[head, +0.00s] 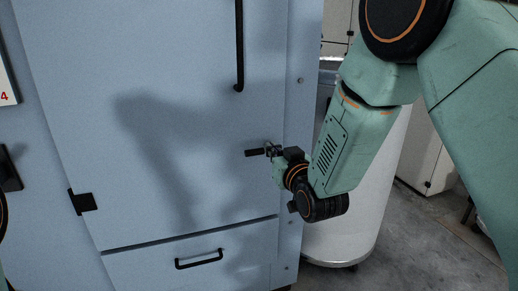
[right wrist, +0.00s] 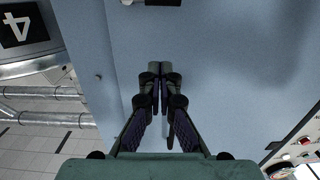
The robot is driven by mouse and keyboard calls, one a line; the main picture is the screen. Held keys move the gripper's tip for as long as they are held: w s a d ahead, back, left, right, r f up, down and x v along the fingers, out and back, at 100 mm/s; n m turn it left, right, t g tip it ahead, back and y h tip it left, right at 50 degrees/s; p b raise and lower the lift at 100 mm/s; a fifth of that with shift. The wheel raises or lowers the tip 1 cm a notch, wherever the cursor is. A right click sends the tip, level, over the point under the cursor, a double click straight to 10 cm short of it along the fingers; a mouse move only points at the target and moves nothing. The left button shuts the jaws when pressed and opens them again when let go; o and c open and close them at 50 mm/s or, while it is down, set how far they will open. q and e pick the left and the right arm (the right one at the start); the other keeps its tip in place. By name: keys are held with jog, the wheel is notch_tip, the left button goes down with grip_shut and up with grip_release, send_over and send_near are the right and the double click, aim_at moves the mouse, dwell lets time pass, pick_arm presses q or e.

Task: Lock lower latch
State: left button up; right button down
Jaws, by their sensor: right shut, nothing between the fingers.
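The lower latch is a small black lever (head: 254,152) near the right edge of the pale blue cabinet door (head: 180,110) in the head view. It lies about level, its free end pointing left. My right gripper (head: 274,151) is right at the lever's right end; whether it touches cannot be told. In the right wrist view my right gripper (right wrist: 158,70) has its fingertips together in front of the blue panel (right wrist: 225,50), with nothing seen between them. The fingers hide the panel behind them. My left gripper is not in view.
A long vertical black handle (head: 239,45) is higher on the door. A drawer handle (head: 199,259) is below, and a black hinge (head: 83,202) is at the left. A pale cylindrical bin (head: 345,238) stands right of the cabinet, behind my right arm. Grey floor (head: 425,240) shows further right.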

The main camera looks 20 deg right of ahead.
jog(key=shift+f, duration=0.1)
jog(key=b, duration=0.2)
send_over(254, 153)
jog(key=s, duration=0.3)
jog(key=f, duration=0.3)
jog(key=w+f+b, duration=0.1)
jog(key=shift+d+f, duration=0.25)
jog(key=shift+d, duration=0.15)
